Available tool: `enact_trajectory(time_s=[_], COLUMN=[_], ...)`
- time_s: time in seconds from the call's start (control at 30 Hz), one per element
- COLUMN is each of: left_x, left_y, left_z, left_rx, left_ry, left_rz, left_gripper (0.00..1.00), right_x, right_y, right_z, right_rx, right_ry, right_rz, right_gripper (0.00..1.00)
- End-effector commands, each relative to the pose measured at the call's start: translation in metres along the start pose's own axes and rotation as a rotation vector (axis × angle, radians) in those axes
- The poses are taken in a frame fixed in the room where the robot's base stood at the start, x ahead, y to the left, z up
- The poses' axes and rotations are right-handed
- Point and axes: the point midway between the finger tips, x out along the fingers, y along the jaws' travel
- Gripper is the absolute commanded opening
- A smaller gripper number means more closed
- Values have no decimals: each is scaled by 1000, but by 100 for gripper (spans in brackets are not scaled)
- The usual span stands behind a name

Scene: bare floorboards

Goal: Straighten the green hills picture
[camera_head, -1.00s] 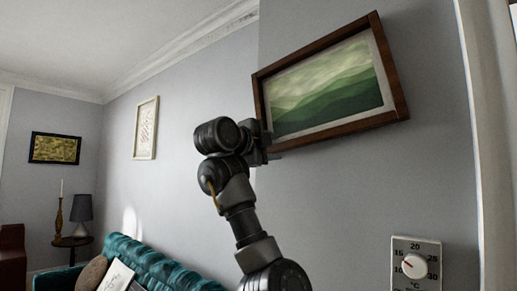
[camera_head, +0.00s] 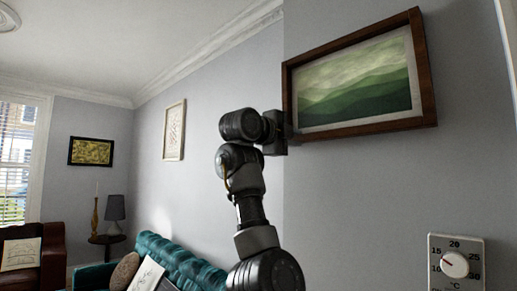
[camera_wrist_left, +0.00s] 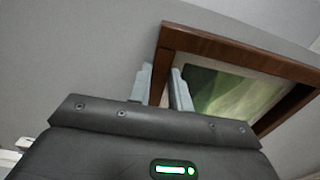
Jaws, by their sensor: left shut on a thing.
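The green hills picture (camera_head: 356,82), green hill bands in a brown wooden frame, hangs on the grey wall at upper right in the head view. Its sides lean slightly, with the top towards the left. My left gripper (camera_head: 286,132) is at the frame's lower left edge. In the left wrist view, the gripper's two pale fingers (camera_wrist_left: 161,88) straddle the left side bar of the frame, shut on it. The picture (camera_wrist_left: 235,95) shows there behind the gripper body, which hides its lower left part. My right gripper is not in view.
A thermostat (camera_head: 455,262) is on the wall below right of the picture. A teal sofa (camera_head: 180,262) stands at lower left, with a side table and lamp (camera_head: 115,208) beyond. Other framed pictures (camera_head: 174,130) hang farther left. The wall around the green hills picture is clear.

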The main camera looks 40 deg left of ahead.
Motion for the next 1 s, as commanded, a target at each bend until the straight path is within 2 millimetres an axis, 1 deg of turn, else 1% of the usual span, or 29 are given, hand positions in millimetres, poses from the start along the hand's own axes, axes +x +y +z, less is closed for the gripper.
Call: enact_trajectory(time_s=[0.03,0.07,0.17,0.33,0.37,0.5,0.53,0.83,0.93,1.0], left_x=[5,6,8,7,7,5,4,1,-8,-19], left_y=[-2,-2,-2,-1,-1,0,0,2,4,5], left_z=[-5,-5,-1,6,7,11,12,18,17,16], left_rx=[14,16,15,11,11,8,8,3,4,5], left_ry=[14,18,24,22,22,17,16,12,12,12], left_rz=[-2,-3,-3,-4,-4,-3,-3,-3,-5,-7], left_gripper=[0,0,0,0,21,40,42,42,42,42], right_x=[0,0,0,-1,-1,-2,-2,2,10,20], right_y=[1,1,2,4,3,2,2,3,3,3], right_z=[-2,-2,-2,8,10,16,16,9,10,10], right_rx=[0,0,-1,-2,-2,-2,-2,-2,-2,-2], right_ry=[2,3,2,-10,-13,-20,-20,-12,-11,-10], right_rz=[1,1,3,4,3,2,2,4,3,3], right_gripper=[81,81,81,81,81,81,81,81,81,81])
